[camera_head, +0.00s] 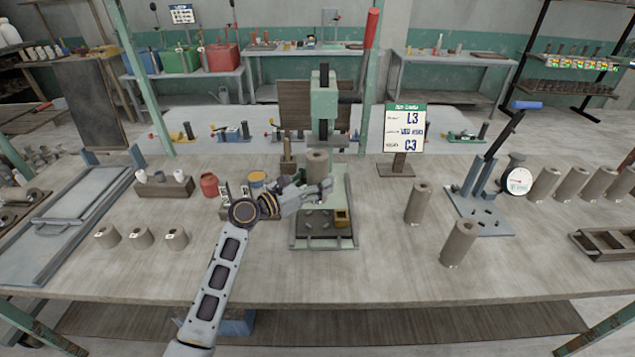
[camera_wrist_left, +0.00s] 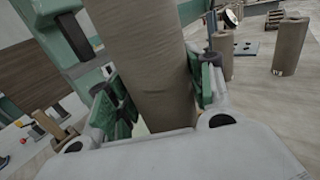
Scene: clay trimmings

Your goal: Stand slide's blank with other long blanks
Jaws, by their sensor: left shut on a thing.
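My left gripper (camera_head: 318,186) is shut around a tall brown clay blank (camera_head: 317,162) with a hole in its top, in front of the green press slide (camera_head: 324,108). The wrist view shows the blank (camera_wrist_left: 145,60) upright between the green-padded fingers (camera_wrist_left: 160,95). Its lower end is hidden by the gripper, so I cannot tell whether it touches anything below. Two long blanks stand right of the press, one farther (camera_head: 418,203) and one nearer (camera_head: 460,243). Several more long blanks (camera_head: 570,184) stand in a row at the far right. My right gripper is not in view.
A sign (camera_head: 404,130) stands behind the two blanks. A blue-grey stand with a lever (camera_head: 484,214) and a dial gauge (camera_head: 519,181) sit before the row. A wooden tray (camera_head: 606,244) lies at right.

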